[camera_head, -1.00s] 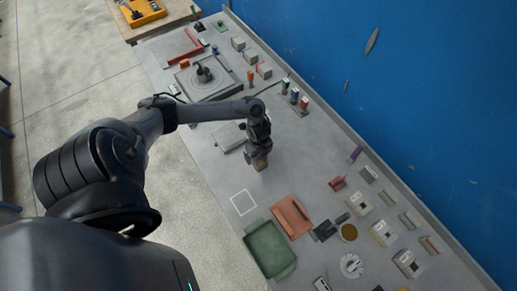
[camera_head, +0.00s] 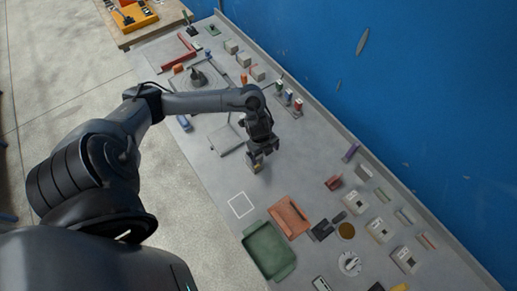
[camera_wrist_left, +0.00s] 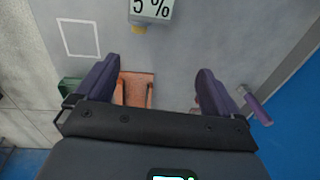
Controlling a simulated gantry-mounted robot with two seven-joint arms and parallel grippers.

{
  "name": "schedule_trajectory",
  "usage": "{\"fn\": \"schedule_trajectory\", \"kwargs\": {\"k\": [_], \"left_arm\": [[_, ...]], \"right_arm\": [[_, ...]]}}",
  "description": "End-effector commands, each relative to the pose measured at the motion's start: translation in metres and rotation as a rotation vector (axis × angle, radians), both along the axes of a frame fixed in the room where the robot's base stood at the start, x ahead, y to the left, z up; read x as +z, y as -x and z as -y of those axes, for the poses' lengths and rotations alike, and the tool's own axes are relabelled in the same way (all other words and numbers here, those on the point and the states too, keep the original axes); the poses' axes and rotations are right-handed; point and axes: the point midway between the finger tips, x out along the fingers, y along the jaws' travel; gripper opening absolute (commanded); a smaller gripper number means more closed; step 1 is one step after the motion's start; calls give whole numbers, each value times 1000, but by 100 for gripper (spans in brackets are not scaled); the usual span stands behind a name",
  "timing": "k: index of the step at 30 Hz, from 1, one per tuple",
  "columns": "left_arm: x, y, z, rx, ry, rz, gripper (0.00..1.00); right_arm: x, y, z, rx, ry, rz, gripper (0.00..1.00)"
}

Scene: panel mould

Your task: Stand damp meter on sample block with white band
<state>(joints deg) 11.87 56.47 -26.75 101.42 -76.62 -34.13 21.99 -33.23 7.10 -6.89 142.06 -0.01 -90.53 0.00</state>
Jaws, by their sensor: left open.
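My left gripper (camera_head: 257,160) is low over the middle of the grey bench. Its two purple-grey fingers (camera_wrist_left: 157,72) are apart in the left wrist view, with nothing held between them. A pale block marked "5 %" (camera_wrist_left: 152,9) with a yellow patch below lies just beyond the fingertips, cut off by the top edge. In the head view a small pale and yellowish piece (camera_head: 256,168) shows right at the fingertips. I cannot tell whether the gripper touches it. I cannot make out the damp meter or a white band for certain. My right gripper is out of view.
An orange tray (camera_head: 290,217) and a green tray (camera_head: 268,252) lie nearer the front, beside a white square outline (camera_head: 241,204). Several pale blocks (camera_head: 258,73) stand along the back. Small boxes (camera_head: 380,230) crowd the right. A blue wall (camera_head: 430,90) bounds the bench.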

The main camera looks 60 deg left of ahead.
Motion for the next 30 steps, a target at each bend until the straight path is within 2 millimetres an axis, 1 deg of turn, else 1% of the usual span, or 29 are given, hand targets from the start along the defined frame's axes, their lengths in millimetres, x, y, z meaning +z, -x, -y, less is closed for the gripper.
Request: {"fn": "schedule_trajectory", "kwargs": {"k": [1,2,3,5,6,8,9,11,13,15,19,21,24,27,30], "left_arm": [[-9,-1,36,-6,41,51,96],[-11,-4,58,2,64,92,96],[-11,-7,88,24,98,152,96],[-5,-11,130,89,149,240,96],[3,-11,153,154,181,291,96],[18,-8,178,279,219,348,96],[29,-5,187,374,238,370,96],[43,5,193,529,258,381,96],[57,20,190,710,268,361,96],[67,39,182,877,270,319,96],[77,75,168,1116,262,222,96],[80,89,163,1198,259,179,96],[83,101,158,1265,255,141,96],[83,105,157,1286,253,129,96],[83,105,157,1286,253,129,96]], "right_arm": [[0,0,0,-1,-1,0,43],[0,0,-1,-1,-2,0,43],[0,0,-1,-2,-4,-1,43],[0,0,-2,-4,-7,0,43],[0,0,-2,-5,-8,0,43],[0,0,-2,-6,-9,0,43],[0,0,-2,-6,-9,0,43],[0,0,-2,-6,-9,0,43],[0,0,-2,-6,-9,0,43],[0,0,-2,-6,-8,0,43],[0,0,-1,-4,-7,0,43],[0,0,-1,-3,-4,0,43],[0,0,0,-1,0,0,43],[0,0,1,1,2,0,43],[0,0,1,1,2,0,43]]}}
